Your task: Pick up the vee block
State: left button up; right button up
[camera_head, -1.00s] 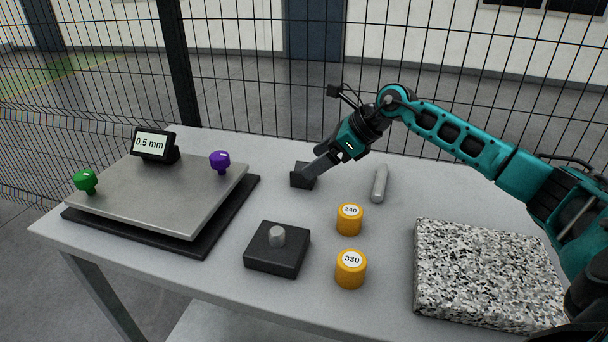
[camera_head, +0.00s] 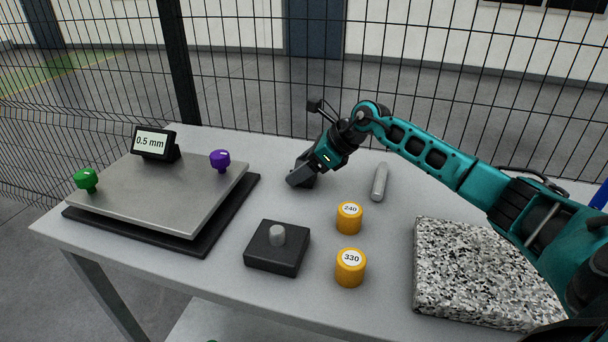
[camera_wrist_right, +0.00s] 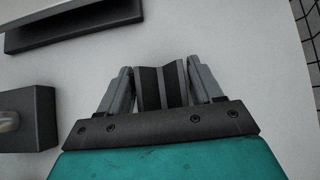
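The vee block (camera_wrist_right: 161,88) is a small dark block with a grooved face, on the grey table. In the right wrist view it sits between the two fingers of my right gripper (camera_wrist_right: 160,86), with little or no gap on either side. Whether the fingers press on it is not clear. In the head view my right gripper (camera_head: 301,178) is down at the block, which is mostly hidden behind the fingers. My left gripper is not in view.
A grey rod (camera_head: 380,182) lies right of my right gripper. Nearer are orange cylinders marked 240 (camera_head: 349,218) and 330 (camera_head: 350,268), and a black block with a peg (camera_head: 277,252). A plate with knobs (camera_head: 165,195) is left; a speckled slab (camera_head: 485,275) is right.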

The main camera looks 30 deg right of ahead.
jog(key=c, duration=1)
jog(key=shift+r, duration=0.1)
jog(key=shift+c, duration=0.4)
jog(key=shift+r, duration=0.1)
